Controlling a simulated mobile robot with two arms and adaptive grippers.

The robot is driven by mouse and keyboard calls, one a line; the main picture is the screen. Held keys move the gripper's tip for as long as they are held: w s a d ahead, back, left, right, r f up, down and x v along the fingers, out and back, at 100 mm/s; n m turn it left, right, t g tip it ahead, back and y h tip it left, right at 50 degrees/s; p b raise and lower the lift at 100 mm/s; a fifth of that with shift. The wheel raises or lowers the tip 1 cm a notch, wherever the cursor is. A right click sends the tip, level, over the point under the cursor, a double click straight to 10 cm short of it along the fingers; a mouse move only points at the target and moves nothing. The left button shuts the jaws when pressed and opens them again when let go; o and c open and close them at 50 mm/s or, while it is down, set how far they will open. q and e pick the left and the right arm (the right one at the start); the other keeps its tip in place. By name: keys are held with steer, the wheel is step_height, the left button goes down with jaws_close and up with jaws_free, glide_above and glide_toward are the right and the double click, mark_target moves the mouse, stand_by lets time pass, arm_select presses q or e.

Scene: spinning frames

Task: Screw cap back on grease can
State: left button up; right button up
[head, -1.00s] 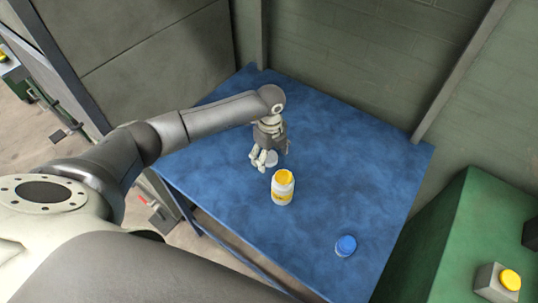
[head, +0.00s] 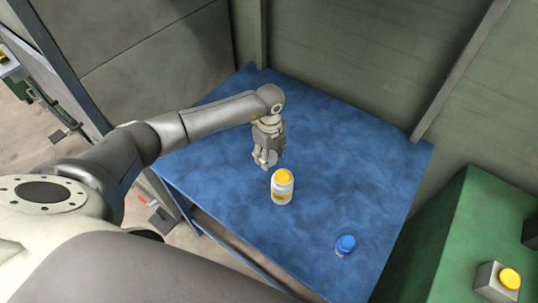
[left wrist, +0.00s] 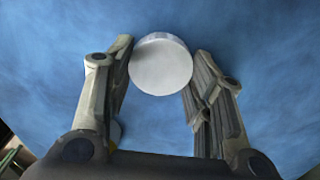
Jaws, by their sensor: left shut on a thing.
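A white can with a yellow top and a yellow band on its side (head: 282,190) stands upright on the blue table. I take it to be the grease can. My left gripper (head: 266,163) is just behind it and a little to its left, pointing down. It is shut on a round white cap, whose flat face shows between the two fingertips in the left wrist view (left wrist: 160,67). In the head view the fingers partly hide the cap. I cannot tell whether the cap touches the table. My right gripper is not in view.
A small blue-topped container (head: 345,244) stands near the table's front right. The blue table (head: 350,150) is otherwise clear around the can. Walls close off the back, and a green box (head: 455,235) with a yellow button (head: 509,279) stands at the right.

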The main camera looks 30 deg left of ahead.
mark_target(270, 156)
arm_select(q)
steer(key=shift+r, duration=0.45)
step_height(270, 156, up, 2)
steer(key=shift+w+r, duration=0.1)
steer(key=shift+r, duration=0.05)
steer(key=s+d+r+b, duration=0.3)
steer(key=s+r, duration=0.6)
steer(key=s, duration=0.4)
steer(key=shift+s+r+b, duration=0.35)
steer(key=shift+s, duration=0.05)
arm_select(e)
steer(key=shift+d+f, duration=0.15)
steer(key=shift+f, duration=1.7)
arm_select(q)
steer(key=shift+d, duration=0.1)
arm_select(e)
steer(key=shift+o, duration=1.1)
arm_select(q)
steer(key=shift+m, duration=0.3)
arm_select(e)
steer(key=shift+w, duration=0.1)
